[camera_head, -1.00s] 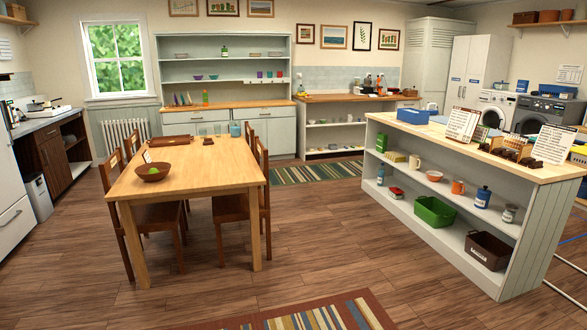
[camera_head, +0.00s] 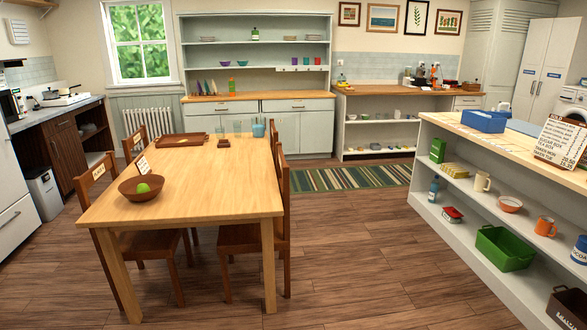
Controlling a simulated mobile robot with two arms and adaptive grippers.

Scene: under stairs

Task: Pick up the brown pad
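A small flat dark brown item (camera_head: 223,142) lies on the far part of the wooden table (camera_head: 215,185), right of a brown tray (camera_head: 182,139). It may be the brown pad, but it is too small to be sure. Two clear glasses (camera_head: 237,128) and a blue cup (camera_head: 258,128) stand near it on the table. Neither of my grippers is in view.
A brown bowl (camera_head: 141,188) with a green item sits on the table's near left. Wooden chairs (camera_head: 282,205) stand along both table sides. A white shelf counter (camera_head: 470,215) is at right. The floor (camera_head: 345,235) between table and counter is clear.

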